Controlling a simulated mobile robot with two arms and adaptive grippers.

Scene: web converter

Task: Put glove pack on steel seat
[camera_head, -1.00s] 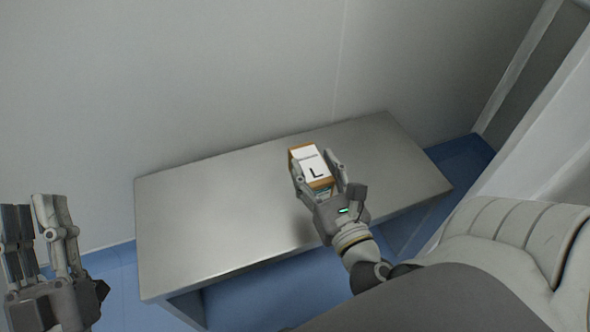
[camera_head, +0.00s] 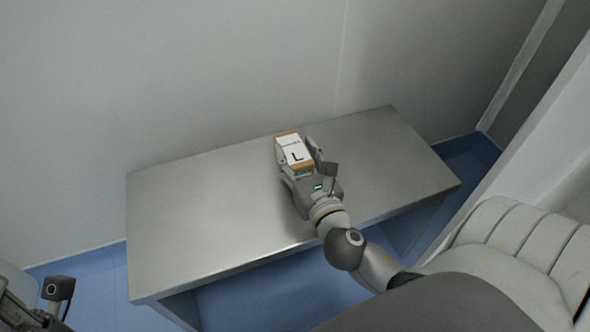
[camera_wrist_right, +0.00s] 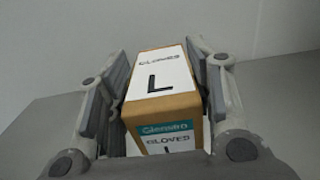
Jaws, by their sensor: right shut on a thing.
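The glove pack (camera_head: 293,148) is a small brown and white box marked "L". In the right wrist view the glove pack (camera_wrist_right: 160,88) reads "GLOVES" and sits between both fingers. My right gripper (camera_head: 297,162) is shut on it, over the far middle part of the steel seat. The steel seat (camera_head: 210,225) is a flat grey metal bench along the wall. I cannot tell whether the pack's underside touches the seat. Of my left arm, only a part shows at the lower left corner; its fingertips are out of view.
The grey wall (camera_head: 200,70) stands right behind the seat. A white frame or panel (camera_head: 530,140) rises at the right. The seat's left and right parts are bare. Blue floor (camera_head: 90,280) shows around it.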

